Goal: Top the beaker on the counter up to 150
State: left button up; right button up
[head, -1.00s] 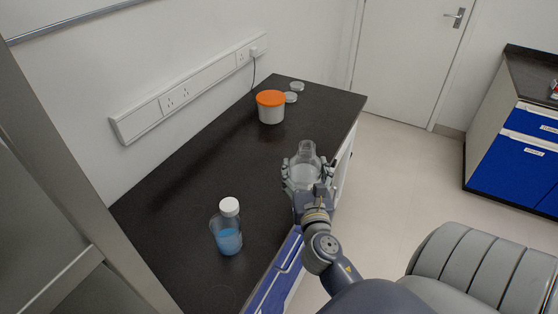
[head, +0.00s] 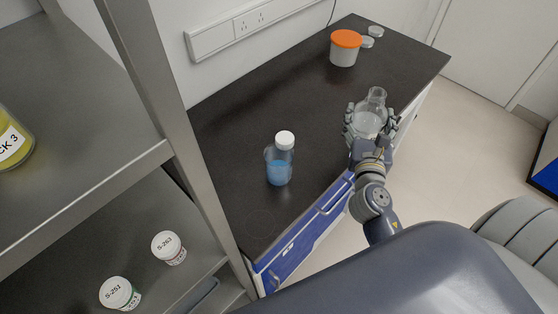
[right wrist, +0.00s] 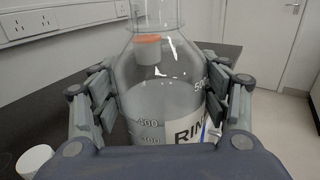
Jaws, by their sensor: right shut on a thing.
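A clear vessel with blue liquid (head: 278,173) stands on the dark counter (head: 235,125). A white cap (head: 284,140) shows at its top; I cannot tell whether the cap belongs to it or to something behind. No marks are readable on it. My right gripper (head: 370,128) is shut around a clear bottle (head: 375,100), upright over the counter's front edge, to the right of the blue vessel. In the right wrist view the bottle (right wrist: 160,85) has marks of 400 and 500 and a partly hidden label starting "RIN". My left gripper is out of view.
A white tub with an orange lid (head: 345,48) and small clear dishes (head: 370,36) stand at the counter's far end. A metal shelf rack (head: 160,150) at left holds a yellow bottle (head: 12,140) and white-lidded jars (head: 120,293). The counter between vessel and tub is clear.

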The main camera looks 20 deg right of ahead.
jog(key=shift+w+a+r+n+y, duration=0.2)
jog(key=shift+w+a+n+y, duration=0.1)
jog(key=shift+y, duration=0.1)
jog(key=w+a+f+n+t+y+b, duration=0.1)
jog(key=a+n+y, duration=0.3)
jog(key=a+y, duration=0.1)
jog(key=w+a+f+n+t+y+b, duration=0.1)
jog(key=a+f+n+y+b, duration=0.1)
jog(key=a+n+y, duration=0.2)
jog(key=shift+w+a+f+t+y, duration=0.3)
jog(key=shift+w+a+t+y, duration=0.1)
jog(key=shift+a+y, duration=1.1)
jog(key=shift+d+r+n, duration=0.15)
jog(key=shift+n, duration=0.25)
jog(key=shift+s+a+r+n+p, duration=0.1)
jog(key=shift+a+r+n+p, duration=0.15)
jog(key=shift+r+n+p, duration=0.8)
jog(key=shift+w+a+r+n+p, duration=0.1)
jog(key=shift+a+r+n+p, duration=0.15)
jog(key=shift+n+p, duration=1.5)
jog(key=shift+s+a+r+n+p, duration=0.1)
jog(key=shift+a+r+n+p, duration=0.1)
jog(key=shift+r+n+p, duration=0.85)
